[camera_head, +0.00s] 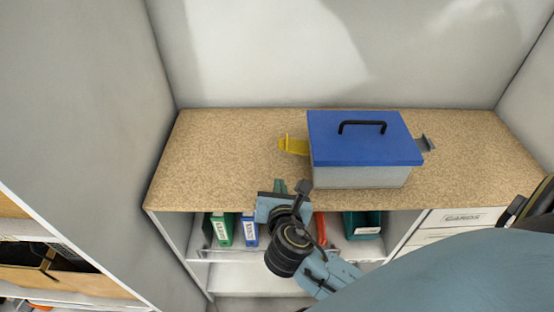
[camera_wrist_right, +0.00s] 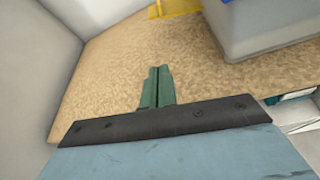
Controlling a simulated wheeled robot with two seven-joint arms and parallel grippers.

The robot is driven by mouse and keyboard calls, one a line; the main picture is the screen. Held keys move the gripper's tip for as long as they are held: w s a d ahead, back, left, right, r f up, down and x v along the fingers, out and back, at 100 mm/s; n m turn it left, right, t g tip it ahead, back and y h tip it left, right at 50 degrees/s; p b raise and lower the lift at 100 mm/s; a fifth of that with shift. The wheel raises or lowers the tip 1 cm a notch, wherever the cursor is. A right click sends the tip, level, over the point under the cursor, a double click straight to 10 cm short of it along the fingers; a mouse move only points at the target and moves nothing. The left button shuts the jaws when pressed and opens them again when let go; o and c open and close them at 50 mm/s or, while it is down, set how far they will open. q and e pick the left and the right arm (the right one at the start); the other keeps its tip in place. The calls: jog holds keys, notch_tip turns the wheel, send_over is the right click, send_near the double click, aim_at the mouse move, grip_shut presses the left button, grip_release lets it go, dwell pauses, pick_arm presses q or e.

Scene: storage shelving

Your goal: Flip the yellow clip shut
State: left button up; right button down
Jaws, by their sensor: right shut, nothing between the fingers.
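A box (camera_head: 360,176) with a grey body and a blue lid (camera_head: 365,135) stands on the speckled tabletop. The yellow clip (camera_head: 294,145) sticks out from the box's left side, swung outward. In the right wrist view the yellow clip (camera_wrist_right: 178,7) shows at the top edge, partly cut off, beside the grey box wall (camera_wrist_right: 265,25). My right gripper (camera_head: 291,187) is over the tabletop's front edge, in front of and below the clip, apart from it. In the wrist view its green fingers (camera_wrist_right: 157,85) are together and empty. My left gripper is not in view.
A grey clip (camera_head: 427,143) sticks out on the box's right side. A black handle (camera_head: 362,125) tops the lid. Below the tabletop (camera_head: 225,150) are binders (camera_head: 222,229) and drawers (camera_head: 460,218). A wall stands close on the left; the tabletop left of the box is clear.

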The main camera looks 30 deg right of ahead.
aim_at(276, 174)
jog(key=b+x, duration=0.1)
jog(key=x, duration=0.9)
jog(key=shift+w, duration=0.1)
jog(key=r, duration=0.1)
jog(key=r+p, duration=0.1)
jog(key=shift+s+d+r, duration=0.2)
jog(key=shift+r, duration=0.2)
jog(key=shift+s+d+r+p, duration=0.15)
jog(key=shift+r+p, duration=0.15)
jog(key=shift+r, duration=0.3)
